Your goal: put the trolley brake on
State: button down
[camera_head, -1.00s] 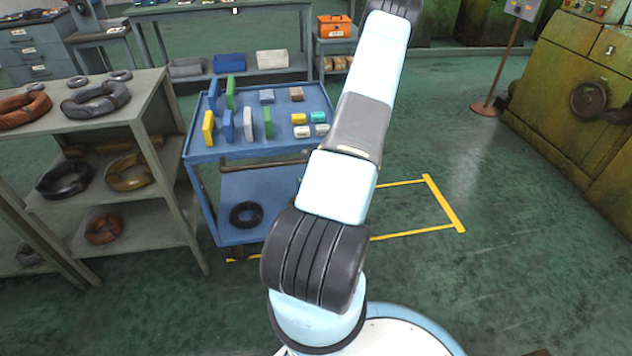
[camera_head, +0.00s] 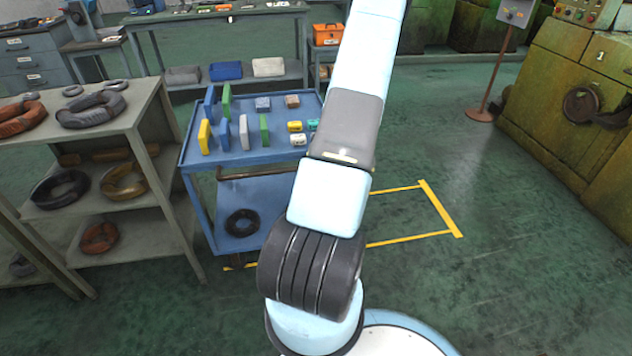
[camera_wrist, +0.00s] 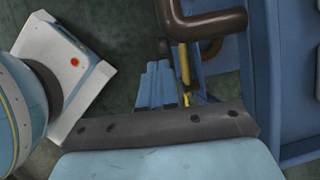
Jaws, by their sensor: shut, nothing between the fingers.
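The blue trolley (camera_head: 190,155) stands left of centre in the head view, inside a yellow floor marking. Its dark handle bar (camera_head: 262,170) is on the near side. In the wrist view the handle (camera_wrist: 205,24) crosses the top, and the trolley's blue side (camera_wrist: 285,110) fills the right. My gripper (camera_wrist: 160,68) is shut and empty, pointing down towards the floor beside the trolley, just below the handle in the picture. I cannot tell whether it touches anything. I cannot make out the trolley brake. In the head view my arm hides the trolley's right side and my gripper is out of sight.
Several coloured blocks (camera_head: 244,132) stand on the trolley top, and a dark ring (camera_head: 241,222) lies on its lower shelf. A grey rack (camera_head: 150,103) with coils stands close on the left. Green machines (camera_head: 580,90) stand at right. Floor right of the trolley (camera_head: 500,230) is clear.

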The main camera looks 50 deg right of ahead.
jog(key=shift+v, duration=1.65)
jog(key=w+a+r+n+h, duration=0.15)
jog(key=a+r+n, duration=0.25)
jog(key=a+r, duration=0.45)
jog(key=w+a+r+n+g, duration=0.1)
jog(key=w+a+r+n, duration=0.25)
jog(key=a+r, duration=0.5)
jog(key=w+a+r+n, duration=0.2)
jog(key=a+r+n, duration=0.35)
jog(key=r, duration=0.55)
jog(key=s+a+r+n+h, duration=0.1)
jog(key=s+a+r+n, duration=0.2)
jog(key=a+r, duration=0.3)
jog(key=s+a+r+n, duration=0.3)
jog(key=s+a+r, duration=0.1)
jog(key=a, duration=0.4)
jog(key=s+a+r+n+t, duration=0.1)
jog(key=s+a+r+n, duration=0.1)
jog(key=s, duration=0.3)
jog(key=s+a+r+n+t, duration=0.1)
jog(key=s+a+r+n, duration=0.1)
jog(key=s+a+n, duration=0.2)
jog(key=shift+s+a+r+n+h, duration=0.35)
jog(key=shift+s+h, duration=0.1)
jog(key=shift+s, duration=0.65)
